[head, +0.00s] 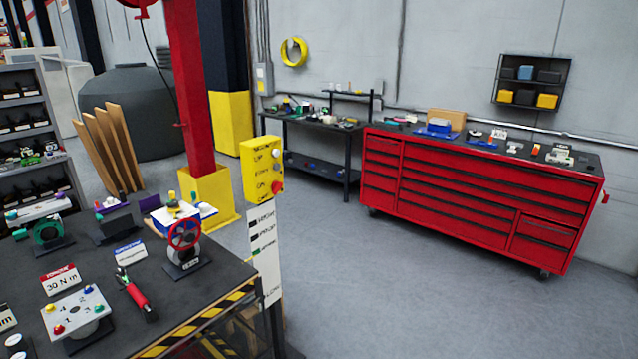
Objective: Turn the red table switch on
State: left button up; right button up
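A dark table (190,292) fills the lower left of the head view. A red handwheel (184,234) stands upright on a small dark base near its right edge. A white panel (77,312) with several small coloured knobs and numbers sits at the table's front left. One of its knobs is red (59,329). I cannot tell which red part is the switch, or whether it is on. Neither of my grippers is in view.
A red-handled tool (136,294) lies between the panel and the handwheel. A green ring device (47,231) stands further left. A yellow control box (263,172) stands beyond the table's right edge. A red tool cabinet (470,196) is at the back right. The floor between is clear.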

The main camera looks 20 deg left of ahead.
aim_at(276, 186)
jog(key=u, duration=0.05)
jog(key=i, duration=0.75)
jog(key=u, duration=1.05)
jog(key=i, duration=0.75)
jog(key=u, duration=0.75)
